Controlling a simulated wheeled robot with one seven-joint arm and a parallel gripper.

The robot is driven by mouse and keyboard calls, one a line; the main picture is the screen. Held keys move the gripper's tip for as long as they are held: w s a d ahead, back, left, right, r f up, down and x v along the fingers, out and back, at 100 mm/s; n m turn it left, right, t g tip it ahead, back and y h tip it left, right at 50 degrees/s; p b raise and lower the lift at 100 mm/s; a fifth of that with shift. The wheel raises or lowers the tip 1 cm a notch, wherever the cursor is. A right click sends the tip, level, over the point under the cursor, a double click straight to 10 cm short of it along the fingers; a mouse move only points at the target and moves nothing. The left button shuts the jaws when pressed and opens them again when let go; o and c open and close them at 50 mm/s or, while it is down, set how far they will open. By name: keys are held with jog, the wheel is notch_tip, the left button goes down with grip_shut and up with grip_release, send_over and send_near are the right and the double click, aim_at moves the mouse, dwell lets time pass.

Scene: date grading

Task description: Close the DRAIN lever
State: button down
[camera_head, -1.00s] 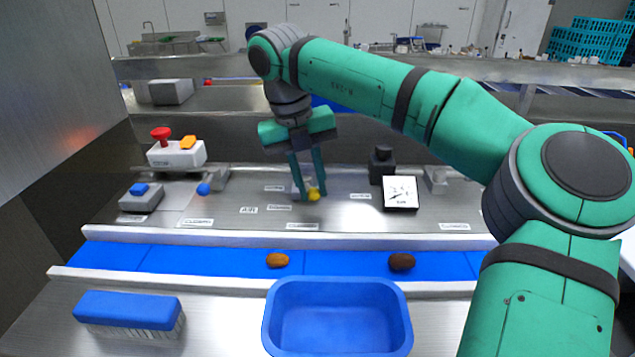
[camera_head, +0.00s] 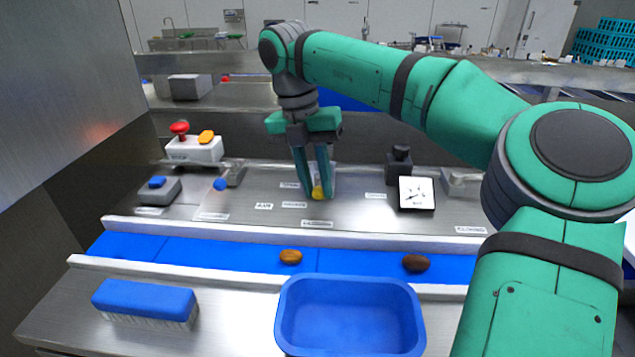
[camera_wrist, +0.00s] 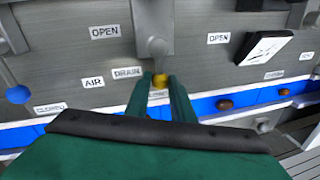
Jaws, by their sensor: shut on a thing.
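The DRAIN lever has a yellow knob (camera_head: 318,193) and stands on the grey metal panel (camera_head: 250,220). In the wrist view its knob (camera_wrist: 159,82) is between my fingertips, below a grey mount (camera_wrist: 152,22). The DRAIN label (camera_wrist: 127,72) is just left of the lever. A CLOSED label (camera_head: 317,224) lies straight below the knob in the head view; in the wrist view my fingers partly hide it. An OPEN label (camera_wrist: 104,32) is up and left. My gripper (camera_head: 318,195) points down and is shut on the knob, with a finger on each side.
A white dial (camera_head: 416,194) is right of the lever. A blue-knobbed lever (camera_head: 220,184) is at the left, near a box with a red button (camera_head: 180,128). In front are a blue belt (camera_head: 210,252) with two dates, a blue tray (camera_head: 350,281) and a brush (camera_head: 145,298).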

jog(key=c, duration=1.5)
grip_release()
jog(key=shift+c, duration=0.2)
